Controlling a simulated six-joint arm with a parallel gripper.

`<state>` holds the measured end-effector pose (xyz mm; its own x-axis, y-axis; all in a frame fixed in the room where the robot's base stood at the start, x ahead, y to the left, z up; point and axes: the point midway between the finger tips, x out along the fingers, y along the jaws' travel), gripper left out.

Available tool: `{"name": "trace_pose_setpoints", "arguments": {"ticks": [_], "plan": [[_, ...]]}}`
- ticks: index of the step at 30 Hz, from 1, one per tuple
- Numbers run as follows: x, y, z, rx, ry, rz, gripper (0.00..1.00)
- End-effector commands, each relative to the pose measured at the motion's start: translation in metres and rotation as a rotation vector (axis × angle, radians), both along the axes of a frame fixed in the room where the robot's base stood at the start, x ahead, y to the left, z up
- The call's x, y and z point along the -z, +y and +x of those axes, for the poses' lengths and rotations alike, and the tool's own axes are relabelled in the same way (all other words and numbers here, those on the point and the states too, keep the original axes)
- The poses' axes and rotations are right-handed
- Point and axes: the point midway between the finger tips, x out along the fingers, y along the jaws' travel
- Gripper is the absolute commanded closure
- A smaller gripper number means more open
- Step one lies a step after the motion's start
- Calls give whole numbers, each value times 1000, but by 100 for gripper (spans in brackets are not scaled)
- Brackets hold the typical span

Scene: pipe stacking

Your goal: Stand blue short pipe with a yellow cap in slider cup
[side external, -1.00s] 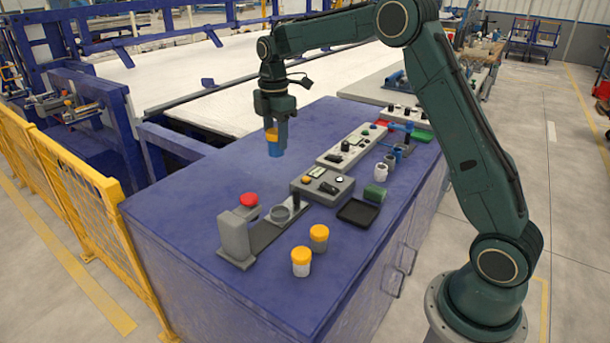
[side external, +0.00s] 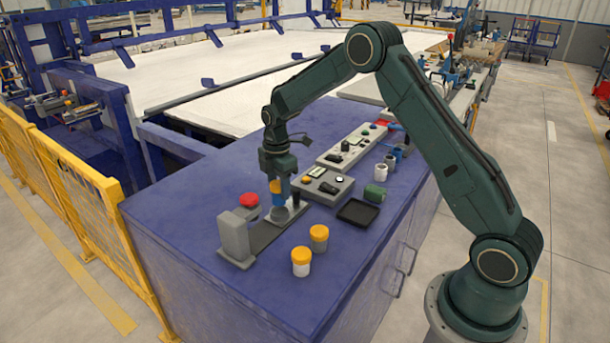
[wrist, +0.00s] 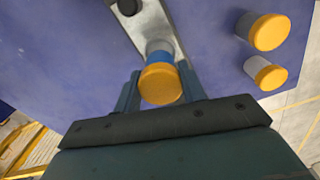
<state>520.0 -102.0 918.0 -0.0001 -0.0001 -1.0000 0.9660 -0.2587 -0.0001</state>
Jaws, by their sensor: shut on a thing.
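My gripper (side external: 278,190) is shut on the blue short pipe (side external: 279,200) with its yellow cap (side external: 275,186) up between the fingers. The pipe looks upright. Its lower end is at the grey slider cup (side external: 281,214), and the cup's rim is partly hidden. I cannot tell whether the pipe's end is inside the cup or just above it. In the wrist view the yellow cap (wrist: 161,84) sits between the two fingers, with the blue body (wrist: 160,58) beyond it over the light slider plate (wrist: 152,22).
A grey post (side external: 234,238) and a red button (side external: 249,200) are left of the cup. A grey control box (side external: 322,186) and black tray (side external: 358,212) are to the right. The left tabletop is clear.

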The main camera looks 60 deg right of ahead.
Motion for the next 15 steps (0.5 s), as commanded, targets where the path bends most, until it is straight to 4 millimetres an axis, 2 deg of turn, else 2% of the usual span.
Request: {"name": "trace_pose_setpoints", "arguments": {"ticks": [8,15], "plan": [[5,0,0,0,1,0,82],[31,0,0,0,3,1,82]]}}
